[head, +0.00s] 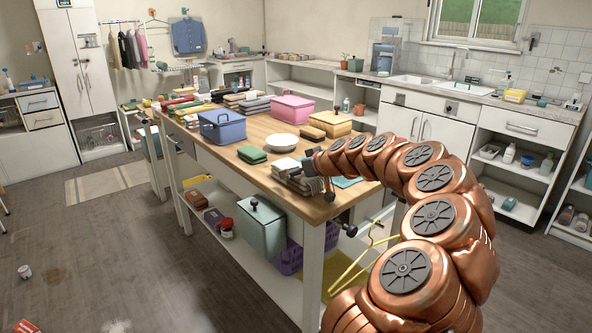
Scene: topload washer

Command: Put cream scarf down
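My copper-coloured arm reaches in from the lower right to the front corner of the wooden table (332,205). My gripper (314,184) is small and dark in the head view. It is beside or against the right side of a small stack of folded pale and grey cloths. A cream-white folded cloth (286,165) lies at the top of this stack and may be the cream scarf. I cannot tell whether my fingers hold any of it, or whether they are open or shut.
A green folded cloth (252,155), a white bowl (283,142), a blue bin (222,127), a pink box (292,109) and a yellow box (331,123) stand on the table. A teal flat item (346,182) lies right of my gripper. Bare wood shows at the front corner.

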